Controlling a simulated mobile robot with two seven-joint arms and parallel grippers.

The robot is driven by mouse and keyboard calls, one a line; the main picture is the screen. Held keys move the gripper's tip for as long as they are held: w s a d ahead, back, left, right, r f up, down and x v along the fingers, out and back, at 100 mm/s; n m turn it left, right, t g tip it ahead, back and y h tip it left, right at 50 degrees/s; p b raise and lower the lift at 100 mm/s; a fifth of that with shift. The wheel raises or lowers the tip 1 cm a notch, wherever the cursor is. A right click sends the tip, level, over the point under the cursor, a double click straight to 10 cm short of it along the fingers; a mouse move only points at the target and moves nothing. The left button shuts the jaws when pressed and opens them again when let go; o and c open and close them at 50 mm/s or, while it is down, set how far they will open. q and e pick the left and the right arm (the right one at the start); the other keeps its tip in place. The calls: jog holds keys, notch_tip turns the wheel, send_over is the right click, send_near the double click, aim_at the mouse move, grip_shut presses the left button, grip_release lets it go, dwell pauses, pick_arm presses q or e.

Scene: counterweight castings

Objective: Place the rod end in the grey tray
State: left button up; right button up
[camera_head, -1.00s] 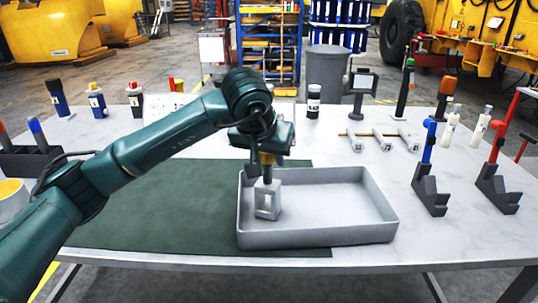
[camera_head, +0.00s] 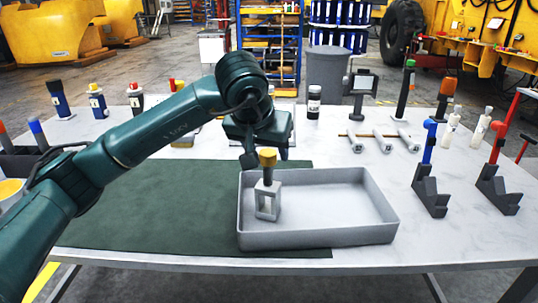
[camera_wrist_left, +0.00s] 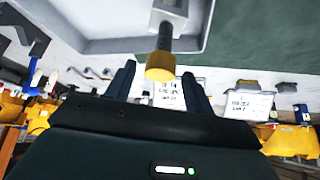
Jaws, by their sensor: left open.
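The rod end (camera_head: 267,202) is a light grey open-frame piece with a dark stem and a yellow cap. It stands upright inside the left part of the grey tray (camera_head: 318,236), near the left wall. In the left wrist view the rod end (camera_wrist_left: 159,62) shows its yellow cap just beyond the fingertips. My left gripper (camera_head: 250,160) is just behind and left of the cap in the head view. My right gripper is not in view.
A green mat (camera_head: 160,215) lies left of the tray, mostly clear. Dark stands with blue (camera_head: 430,185) and red (camera_head: 497,180) handles are to the right. Several grey rod pieces (camera_head: 382,142) lie behind the tray.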

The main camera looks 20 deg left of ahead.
pick_arm(q)
jog(key=v, duration=0.9)
